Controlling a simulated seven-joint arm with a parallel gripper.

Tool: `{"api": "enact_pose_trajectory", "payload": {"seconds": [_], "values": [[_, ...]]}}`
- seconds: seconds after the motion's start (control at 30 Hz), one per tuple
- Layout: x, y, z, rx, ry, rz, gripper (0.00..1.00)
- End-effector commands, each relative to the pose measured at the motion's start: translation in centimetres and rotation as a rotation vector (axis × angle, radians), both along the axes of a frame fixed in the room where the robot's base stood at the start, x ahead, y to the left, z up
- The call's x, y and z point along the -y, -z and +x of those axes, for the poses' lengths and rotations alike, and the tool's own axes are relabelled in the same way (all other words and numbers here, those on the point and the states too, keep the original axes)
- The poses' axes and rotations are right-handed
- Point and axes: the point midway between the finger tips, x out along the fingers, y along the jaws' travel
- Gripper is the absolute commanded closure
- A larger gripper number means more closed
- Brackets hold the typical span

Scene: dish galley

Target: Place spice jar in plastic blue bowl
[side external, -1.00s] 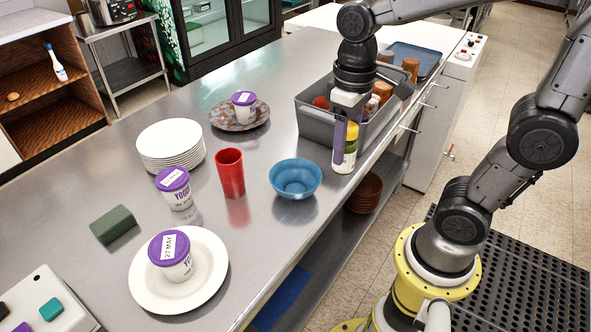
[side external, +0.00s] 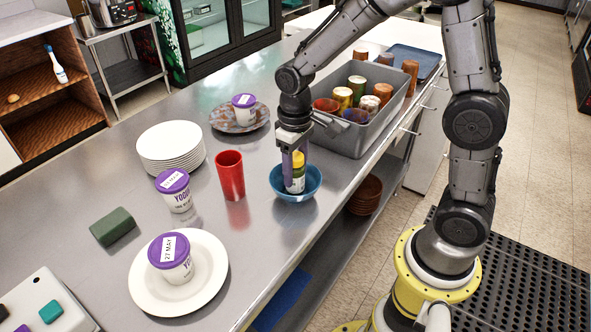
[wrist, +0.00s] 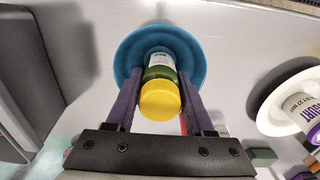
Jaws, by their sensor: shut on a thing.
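The spice jar (side external: 297,178) has a yellow lid, a green band and a white label. My gripper (side external: 293,170) is shut on it, with a purple finger on each side. The jar is upright over the plastic blue bowl (side external: 276,187), its lower part within the bowl's outline. The wrist view shows the jar (wrist: 160,75) between the fingers (wrist: 158,105), with the blue bowl (wrist: 127,50) around its far end. I cannot tell whether the jar's base touches the bowl's bottom.
A red cup (side external: 230,176) stands close left of the bowl. A grey bin (side external: 353,137) with several jars and cups is behind right. Yogurt tubs (side external: 173,190), a plate stack (side external: 170,143) and a white plate (side external: 205,285) are to the left. The counter's edge is close on the right.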

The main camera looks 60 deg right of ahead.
Motion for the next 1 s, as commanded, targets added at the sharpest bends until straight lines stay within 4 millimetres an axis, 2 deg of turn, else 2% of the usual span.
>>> {"api": "enact_pose_trajectory", "payload": {"seconds": [0.47, 0.5, 0.63, 1.0], "values": [[0.00, 0.80, 0.01, 0.001, 0.000, 0.000, 1.00], [0.00, 0.81, 0.00, 0.001, 0.000, 0.000, 0.41], [0.00, 0.80, 0.00, 0.001, 0.000, 0.000, 0.18], [0.00, 0.42, 0.03, 0.003, 0.000, 0.000, 0.17]]}}
